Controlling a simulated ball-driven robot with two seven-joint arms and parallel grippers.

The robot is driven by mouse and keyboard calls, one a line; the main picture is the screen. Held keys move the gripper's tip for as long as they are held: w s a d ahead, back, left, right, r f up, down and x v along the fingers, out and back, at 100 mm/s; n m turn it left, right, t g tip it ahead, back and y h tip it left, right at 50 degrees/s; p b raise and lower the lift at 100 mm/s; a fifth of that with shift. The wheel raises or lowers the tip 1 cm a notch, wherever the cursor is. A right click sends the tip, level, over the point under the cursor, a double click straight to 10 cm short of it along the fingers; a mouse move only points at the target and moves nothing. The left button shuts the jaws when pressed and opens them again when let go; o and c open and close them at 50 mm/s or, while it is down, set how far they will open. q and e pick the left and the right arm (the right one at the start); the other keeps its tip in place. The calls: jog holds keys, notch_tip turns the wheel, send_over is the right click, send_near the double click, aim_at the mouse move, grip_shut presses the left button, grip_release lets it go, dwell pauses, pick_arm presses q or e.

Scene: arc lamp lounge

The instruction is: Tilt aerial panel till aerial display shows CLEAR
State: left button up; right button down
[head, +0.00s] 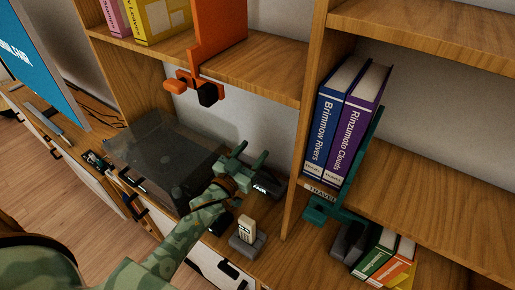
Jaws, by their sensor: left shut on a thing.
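My left arm reaches in from the bottom left, and its green gripper (240,165) is at the back of the low shelf, shut on what looks like the aerial panel, which the fingers mostly hide. Beside and just below the fingers is a small dark aerial display (264,187) with pale letters that seem to read FAIR. A blue screen (28,55) at the upper left also carries white letters, cut by the frame edge, too small to read surely. My right gripper is not in view.
A box with a clear dark lid (150,150) stands left of the gripper. A pale handset in a grey cradle (243,243) stands in front. An orange bracket (215,45) hangs above. A teal bracket (325,210) and books (345,120) are right, past an upright divider.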

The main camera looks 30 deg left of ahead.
pick_arm(q)
jog(key=shift+s+a+f, duration=0.1)
jog(key=shift+s+f, duration=0.15)
jog(key=shift+s, duration=0.2)
jog(key=o, duration=1.4)
jog(key=shift+r, duration=0.1)
jog(key=shift+s, duration=0.1)
jog(key=s, duration=0.5)
jog(key=s+a+f, duration=0.1)
jog(key=s, duration=0.4)
jog(key=s+a+f, duration=0.1)
jog(key=s, duration=0.5)
jog(key=shift+a, duration=0.1)
